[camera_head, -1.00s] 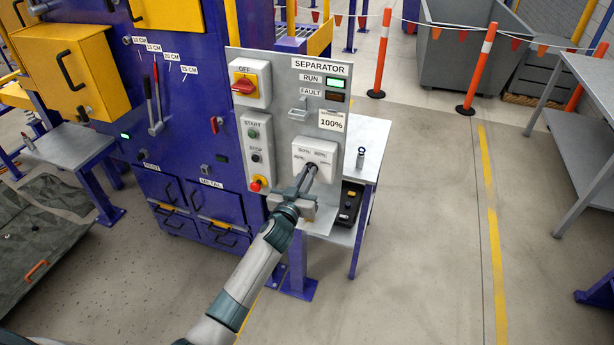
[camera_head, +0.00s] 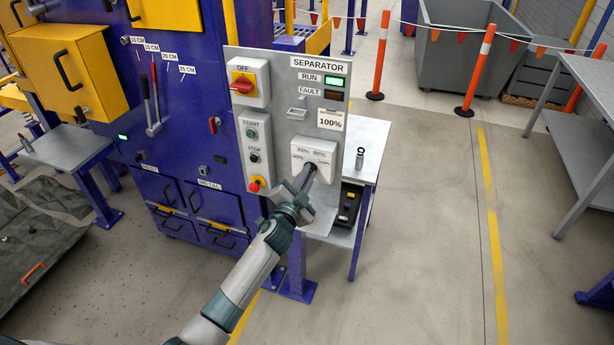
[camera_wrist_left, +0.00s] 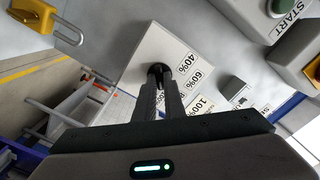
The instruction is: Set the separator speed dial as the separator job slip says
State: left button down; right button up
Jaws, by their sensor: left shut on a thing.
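The separator panel (camera_head: 281,118) stands upright, grey, with a lit green RUN lamp and a dark FAULT lamp. The speed dial's white box (camera_head: 328,152) is low on the panel, with percentage labels. My left gripper (camera_head: 309,172) reaches the dial from the front. In the left wrist view, its fingers (camera_wrist_left: 162,84) are shut on the black dial knob (camera_wrist_left: 158,70), mostly hidden between the tips. Labels 40%, 60% and 100% show around the knob there. Which mark the knob points at cannot be told. My right gripper is out of view.
Left of the dial are the START/STOP box (camera_head: 256,145) and the red OFF switch (camera_head: 243,83). A small side table (camera_head: 367,138) stands behind the panel, with a small dark-topped item (camera_head: 360,158) on it.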

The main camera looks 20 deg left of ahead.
pick_arm(q)
jog(key=shift+m, duration=1.1)
jog(key=c, duration=1.8)
grip_release()
jog(key=shift+c, duration=0.2)
jog(key=shift+s, duration=0.1)
jog(key=s+b, duration=0.3)
jog(key=s, duration=1.4)
jog(key=shift+s+a+b, duration=0.15)
jog(key=shift+a+b, duration=0.1)
jog(key=shift+b, duration=0.15)
